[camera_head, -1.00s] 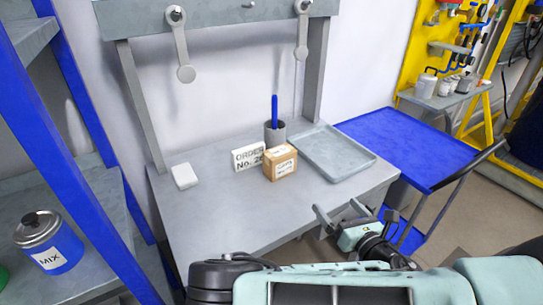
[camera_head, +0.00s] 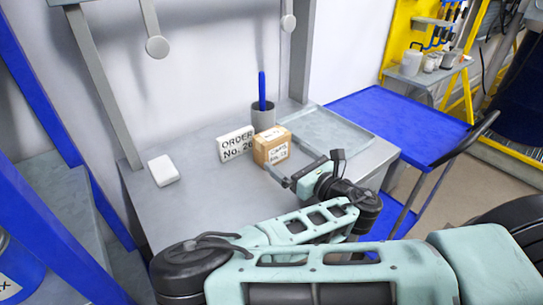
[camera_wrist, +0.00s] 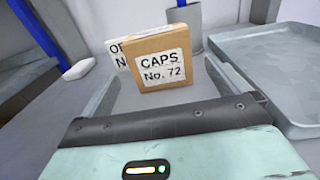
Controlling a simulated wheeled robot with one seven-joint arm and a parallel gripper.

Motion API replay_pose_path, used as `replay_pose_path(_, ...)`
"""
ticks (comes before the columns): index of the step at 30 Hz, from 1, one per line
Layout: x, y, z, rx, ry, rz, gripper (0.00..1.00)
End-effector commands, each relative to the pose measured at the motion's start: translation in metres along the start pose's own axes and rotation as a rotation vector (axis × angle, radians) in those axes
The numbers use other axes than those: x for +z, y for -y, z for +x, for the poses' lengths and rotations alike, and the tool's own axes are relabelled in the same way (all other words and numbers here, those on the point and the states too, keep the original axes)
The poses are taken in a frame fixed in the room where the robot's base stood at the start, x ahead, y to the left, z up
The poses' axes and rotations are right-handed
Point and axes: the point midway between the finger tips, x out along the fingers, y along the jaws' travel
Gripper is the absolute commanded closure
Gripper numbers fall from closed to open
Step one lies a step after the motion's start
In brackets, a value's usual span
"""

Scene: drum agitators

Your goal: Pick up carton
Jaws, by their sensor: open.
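The carton (camera_head: 272,146) is a small brown cardboard box with a white label, standing upright on the grey worktable. In the wrist view the carton (camera_wrist: 161,64) faces me, and its label reads CAPS No. 72. My gripper (camera_head: 291,166) is open and empty, low over the table on the near right side of the carton. In the wrist view its two fingers point toward the carton, one on each side, with gaps left and right. I cannot tell whether the fingertips reach past its front face.
A white ORDER No. 26 sign (camera_head: 236,143) stands just left of the carton. A grey cup (camera_head: 263,118) with a blue item is behind it. A grey tray (camera_head: 355,140) lies to the right. A white block (camera_head: 163,170) lies left; the table between is clear.

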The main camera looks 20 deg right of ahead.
Motion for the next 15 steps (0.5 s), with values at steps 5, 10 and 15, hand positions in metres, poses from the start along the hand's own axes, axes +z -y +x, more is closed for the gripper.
replay_pose_path(5, -0.006, -0.002, 0.015, 0.006, 0.002, -0.001, 0.0)
replay_pose_path(10, -0.006, -0.002, 0.023, 0.008, 0.001, 0.0, 0.0)
replay_pose_path(15, -0.006, -0.002, 0.029, 0.009, 0.001, 0.0, 0.0)
